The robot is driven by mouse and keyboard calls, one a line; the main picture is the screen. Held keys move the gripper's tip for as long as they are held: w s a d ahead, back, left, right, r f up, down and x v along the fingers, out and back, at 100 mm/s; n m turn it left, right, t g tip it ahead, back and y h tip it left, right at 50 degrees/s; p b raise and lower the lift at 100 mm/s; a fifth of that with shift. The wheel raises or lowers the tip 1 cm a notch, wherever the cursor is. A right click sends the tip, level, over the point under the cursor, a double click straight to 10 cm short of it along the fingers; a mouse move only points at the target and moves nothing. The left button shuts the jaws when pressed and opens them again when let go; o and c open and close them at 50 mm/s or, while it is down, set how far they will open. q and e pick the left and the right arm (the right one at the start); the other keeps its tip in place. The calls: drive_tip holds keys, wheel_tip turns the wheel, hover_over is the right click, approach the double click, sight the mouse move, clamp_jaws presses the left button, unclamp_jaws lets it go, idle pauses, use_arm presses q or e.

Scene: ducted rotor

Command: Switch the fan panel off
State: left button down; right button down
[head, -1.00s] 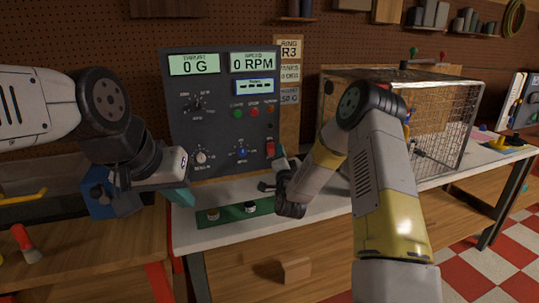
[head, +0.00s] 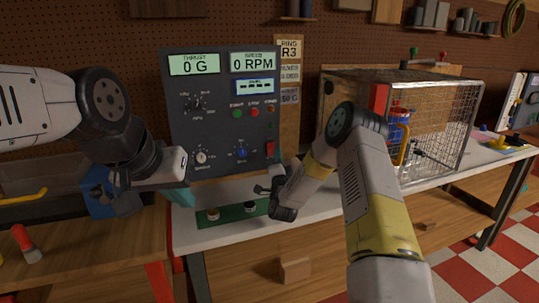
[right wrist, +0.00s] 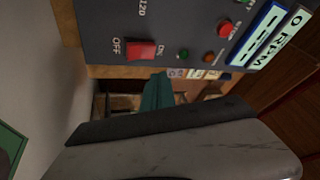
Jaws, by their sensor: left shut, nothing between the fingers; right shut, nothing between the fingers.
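The dark fan panel (head: 220,115) stands upright at the back of the bench. Its displays read 0 G and 0 RPM. A red rocker switch (head: 270,148) sits at its lower right. In the right wrist view the same switch (right wrist: 141,50) lies between the OFF and ON marks; I cannot tell which side is pressed in. My right gripper (head: 275,170) is shut and empty, just below the switch; its teal fingertips (right wrist: 157,92) show close to the panel's lower edge, apart from the switch. My left gripper (head: 181,195) is shut and empty, left of the panel's lower corner.
A wire cage (head: 440,120) with a blue and red rotor unit stands on the bench to the right. A green mat (head: 232,213) with small knobs lies on the bench before the panel. A wooden block (head: 295,270) is below. A red-handled tool (head: 27,243) is at left.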

sight(273, 149)
drive_tip(key=shift+w+a+f, duration=0.2)
drive_tip(key=shift+w+f, duration=0.1)
drive_tip(key=shift+w, duration=0.35)
drive_tip(key=shift+w+a+f, duration=0.25)
drive_tip(key=shift+w+f, duration=0.1)
drive_tip(key=shift+w, duration=0.3)
drive_tip(key=shift+w+a+f, duration=0.2)
drive_tip(key=shift+w+f, duration=0.1)
drive_tip(key=shift+w, duration=0.35)
drive_tip(key=shift+w+f, duration=0.1)
idle(0.5)
drive_tip(key=shift+w+a+f, duration=0.1)
drive_tip(key=shift+w, duration=0.15)
drive_tip(key=shift+w+a+f, duration=0.15)
drive_tip(key=shift+w, duration=0.25)
idle(0.7)
drive_tip(key=shift+s, duration=0.1)
drive_tip(key=shift+s+d+r, duration=0.25)
drive_tip(key=shift+s+r, duration=0.15)
drive_tip(key=shift+s, duration=0.3)
drive_tip(key=s, duration=0.1)
drive_tip(key=s+d+r, duration=0.1)
drive_tip(key=s, duration=0.1)
drive_tip(key=s+r, duration=0.1)
drive_tip(key=shift+s+d, duration=0.15)
drive_tip(key=shift+d, duration=0.05)
idle(0.4)
